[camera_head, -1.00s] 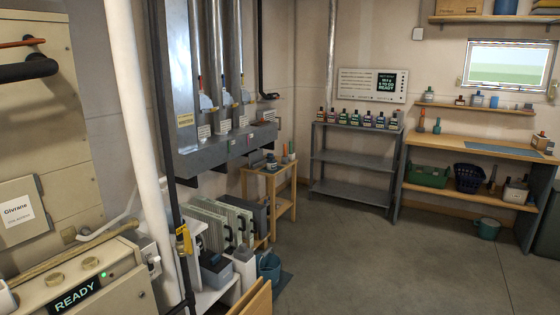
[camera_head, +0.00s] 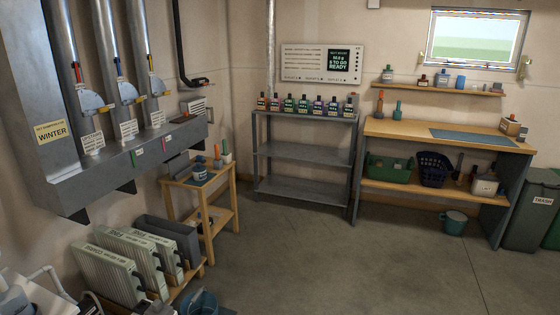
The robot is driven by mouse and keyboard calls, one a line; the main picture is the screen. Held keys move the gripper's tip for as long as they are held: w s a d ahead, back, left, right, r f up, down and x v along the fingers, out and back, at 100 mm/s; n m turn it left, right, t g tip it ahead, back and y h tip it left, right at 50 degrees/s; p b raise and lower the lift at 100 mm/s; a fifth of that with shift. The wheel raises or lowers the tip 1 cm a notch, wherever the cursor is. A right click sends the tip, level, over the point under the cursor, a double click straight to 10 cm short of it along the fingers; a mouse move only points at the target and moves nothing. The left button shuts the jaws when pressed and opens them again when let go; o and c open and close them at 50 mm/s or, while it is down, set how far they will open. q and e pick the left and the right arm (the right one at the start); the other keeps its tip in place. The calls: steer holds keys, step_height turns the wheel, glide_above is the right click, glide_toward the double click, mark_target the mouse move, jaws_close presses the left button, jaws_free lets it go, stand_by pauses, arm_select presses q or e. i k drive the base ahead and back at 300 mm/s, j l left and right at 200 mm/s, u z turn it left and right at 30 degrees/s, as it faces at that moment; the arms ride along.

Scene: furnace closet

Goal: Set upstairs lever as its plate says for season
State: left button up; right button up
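Three grey ducts rise from a metal box (camera_head: 130,165) on the left wall. Each carries a quadrant plate with a lever: a red-tipped lever (camera_head: 77,72) on the left, a blue-tipped lever (camera_head: 118,66) in the middle and a yellow-tipped lever (camera_head: 150,62) on the right. White lettered plates sit below them: left plate (camera_head: 92,143), middle plate (camera_head: 128,131), right plate (camera_head: 158,119). Their small text is too small to read surely, so I cannot tell which lever is upstairs. A yellow season sign (camera_head: 51,133) reads WINTER.
A small wooden stand (camera_head: 205,190) with a cup and tools stands beyond the duct box. Several filters (camera_head: 115,260) stand upright in a rack below it. A grey shelf (camera_head: 305,155) and a workbench (camera_head: 450,135) line the back. The floor (camera_head: 340,260) in the middle is clear.

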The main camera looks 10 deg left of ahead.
mark_target(88, 113)
steer(key=i, duration=1)
steer(key=i+l+u, duration=0.1)
steer(key=i, duration=0.9)
